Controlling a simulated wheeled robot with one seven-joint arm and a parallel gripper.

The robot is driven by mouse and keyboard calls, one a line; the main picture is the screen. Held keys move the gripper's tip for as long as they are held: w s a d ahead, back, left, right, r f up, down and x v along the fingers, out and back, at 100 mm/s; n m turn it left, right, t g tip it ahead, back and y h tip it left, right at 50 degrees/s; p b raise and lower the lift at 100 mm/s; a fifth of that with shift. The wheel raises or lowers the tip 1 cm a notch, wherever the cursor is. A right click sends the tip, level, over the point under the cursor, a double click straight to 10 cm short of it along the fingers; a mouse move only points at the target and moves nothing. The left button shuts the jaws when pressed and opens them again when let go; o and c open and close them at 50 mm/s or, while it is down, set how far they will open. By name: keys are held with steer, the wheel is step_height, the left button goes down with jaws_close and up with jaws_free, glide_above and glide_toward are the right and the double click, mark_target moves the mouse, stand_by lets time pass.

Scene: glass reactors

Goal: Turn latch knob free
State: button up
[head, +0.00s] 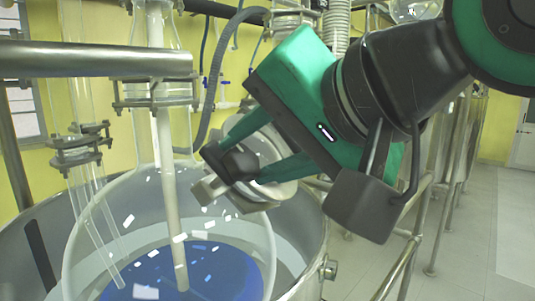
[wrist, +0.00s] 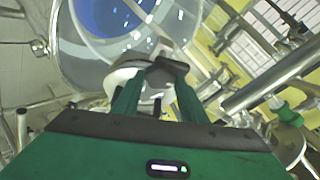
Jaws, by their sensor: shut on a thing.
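The dark latch knob (head: 239,163) is at the tips of my gripper's green fingers, beside the round glass vessel's port. It also shows in the wrist view (wrist: 166,71). My gripper (head: 236,166) reaches in from the upper right, tilted, and is shut on the knob; its fingers also show in the wrist view (wrist: 155,78). The fingertips partly hide the knob. A metal latch bracket (head: 207,191) shows just below and left of the knob. A round pale cover (head: 284,188) sits behind the fingers.
The large glass vessel (head: 90,230) holds blue liquid (head: 215,280) and a white stirring rod (head: 166,170), inside a steel tub (head: 313,225). A thick metal bar (head: 100,60) crosses at upper left. Steel rails (head: 410,255) stand at right, beside open floor.

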steer(key=n+y, duration=0.1)
steer(key=n, duration=0.1)
steer(key=n+y, duration=0.1)
steer(key=n, duration=0.1)
steer(key=n+y, duration=0.1)
steer(key=n, duration=0.2)
steer(key=shift+w+d+f+g, duration=0.2)
steer(key=shift+d+g, duration=0.1)
steer(key=shift+g, duration=0.1)
steer(key=n+g+y, duration=0.1)
steer(key=n, duration=0.3)
steer(key=n+g+y, duration=0.1)
steer(key=n, duration=0.2)
steer(key=shift+w+d+f+n+y, duration=0.1)
steer(key=shift+w+f+n+y, duration=0.1)
steer(key=shift+n+y, duration=0.2)
steer(key=shift+g, duration=0.3)
steer(key=o, duration=1.1)
steer(key=shift+c, duration=0.2)
steer(key=shift+s+r+n, duration=0.1)
steer(key=shift+n, duration=0.2)
steer(key=shift+s+d+r, duration=0.15)
steer(key=shift+d+r, duration=0.05)
steer(key=shift+d, duration=0.25)
steer(key=v, duration=0.9)
steer(key=shift+d+f, duration=0.15)
steer(key=shift+d, duration=0.25)
